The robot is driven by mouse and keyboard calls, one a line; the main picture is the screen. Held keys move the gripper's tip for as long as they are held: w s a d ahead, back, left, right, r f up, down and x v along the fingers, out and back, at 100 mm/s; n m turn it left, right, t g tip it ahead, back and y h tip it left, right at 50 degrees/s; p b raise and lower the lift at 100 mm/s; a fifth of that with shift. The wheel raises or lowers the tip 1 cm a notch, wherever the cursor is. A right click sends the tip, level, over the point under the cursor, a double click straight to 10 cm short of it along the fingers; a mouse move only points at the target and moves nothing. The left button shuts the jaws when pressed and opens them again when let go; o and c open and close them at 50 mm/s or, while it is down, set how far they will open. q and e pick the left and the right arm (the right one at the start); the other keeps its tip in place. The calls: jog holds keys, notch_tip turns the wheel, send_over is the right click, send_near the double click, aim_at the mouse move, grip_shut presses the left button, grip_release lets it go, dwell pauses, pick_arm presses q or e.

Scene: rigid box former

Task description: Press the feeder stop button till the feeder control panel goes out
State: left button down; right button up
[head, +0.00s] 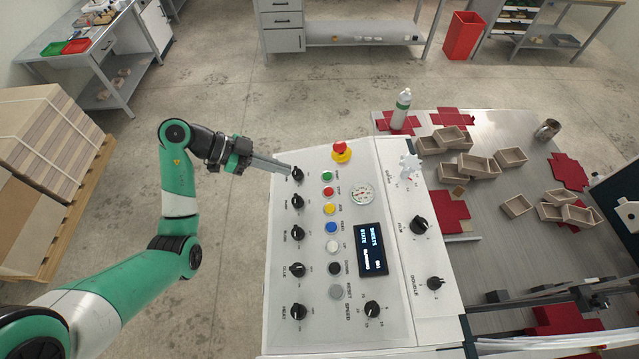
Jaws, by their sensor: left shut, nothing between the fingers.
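The feeder control panel (390,330) is a white slanted console in the middle of the head view. Its small display (371,249) is lit with pale blue text. A red push button (328,191), seemingly the stop button, sits below a green button (327,175) in a column; its small label is hard to read. A red mushroom button (341,152) on a yellow base stands at the panel's top. My left gripper (289,169) is shut and empty, its tips by the top black knob (297,174), left of the red button. I cannot tell whether they touch the knob. My right gripper is out of view.
Yellow (329,208), blue (330,227) and other buttons run below the red one, with black knobs on the left. A gauge (361,193) is to the right. A bottle (401,108) and several open boxes (478,165) stand on the table beyond.

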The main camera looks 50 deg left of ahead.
pick_arm(q)
jog(key=shift+w+d, duration=0.1)
send_over(332, 191)
jog(key=s+a, duration=0.2)
jog(key=s, duration=0.1)
jog(key=f, duration=0.5)
jog(key=shift+s+a+f, duration=0.15)
jog(key=shift+s+f, duration=0.05)
jog(key=shift+f, duration=0.05)
jog(key=f, duration=0.2)
jog(key=shift+w+f, duration=0.2)
jog(key=shift+f, duration=0.15)
jog(key=shift+w+f, duration=0.1)
jog(key=shift+f, duration=0.45)
